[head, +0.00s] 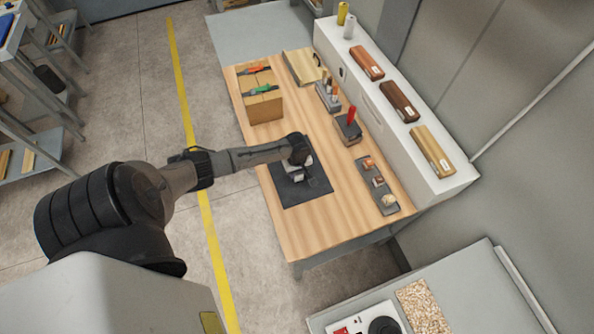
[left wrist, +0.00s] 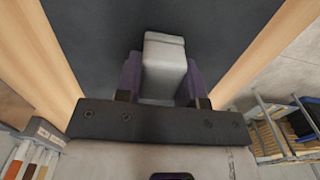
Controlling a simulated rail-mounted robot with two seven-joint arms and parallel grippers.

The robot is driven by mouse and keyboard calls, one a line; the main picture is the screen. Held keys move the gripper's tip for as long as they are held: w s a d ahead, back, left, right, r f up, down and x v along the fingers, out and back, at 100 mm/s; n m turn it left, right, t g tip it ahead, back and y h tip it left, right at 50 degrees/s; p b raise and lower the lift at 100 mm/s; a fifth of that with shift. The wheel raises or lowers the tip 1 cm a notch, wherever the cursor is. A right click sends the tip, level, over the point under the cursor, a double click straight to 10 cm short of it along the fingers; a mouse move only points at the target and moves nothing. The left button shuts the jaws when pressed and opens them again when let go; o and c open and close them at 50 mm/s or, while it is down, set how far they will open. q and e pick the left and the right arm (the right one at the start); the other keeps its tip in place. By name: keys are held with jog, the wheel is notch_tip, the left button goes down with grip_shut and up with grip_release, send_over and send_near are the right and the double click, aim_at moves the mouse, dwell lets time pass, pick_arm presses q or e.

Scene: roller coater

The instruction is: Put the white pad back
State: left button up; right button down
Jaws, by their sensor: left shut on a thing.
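My left gripper (head: 302,178) is over the dark mat (head: 288,197) on the wooden table. In the left wrist view, its purple-lined fingers (left wrist: 160,85) are shut on a whitish block, the white pad (left wrist: 163,55), one finger on each side. The dark mat (left wrist: 95,25) fills the background beyond the pad. In the head view the wrist and fingers mostly hide the pad, and I cannot tell whether it touches the mat. A grey holder (head: 389,207) with small brown and beige pieces stands near the table's right edge. My right gripper is not in view.
A cardboard-brown box stand (head: 264,108) with green and orange-handled tools is at the back left of the table. A dark block with a red handle (head: 350,121) and a grey rack (head: 327,98) stand along the right. A white shelf (head: 433,185) borders the table. The front tabletop (head: 318,232) is clear.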

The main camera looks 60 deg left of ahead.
pick_arm(q)
jog(key=shift+f, duration=0.25)
jog(key=o, duration=1)
jog(key=shift+c, duration=0.2)
jog(key=shift+r, duration=0.1)
notch_tip(320, 180, up, 12)
jog(key=f, duration=0.1)
jog(key=s+d+f+m+t, duration=0.1)
jog(key=s+d+m, duration=0.35)
jog(key=d, duration=0.35)
jog(key=s+d+m, duration=0.4)
jog(key=d+m, duration=0.2)
jog(key=d, duration=0.2)
jog(key=s+d+r+m+t, duration=0.2)
jog(key=s+d+r+m, duration=0.6)
jog(key=s, duration=0.1)
jog(key=shift+s+d+t+p, duration=0.15)
jog(key=shift+s+t+p, duration=0.05)
jog(key=shift+t+p, duration=0.15)
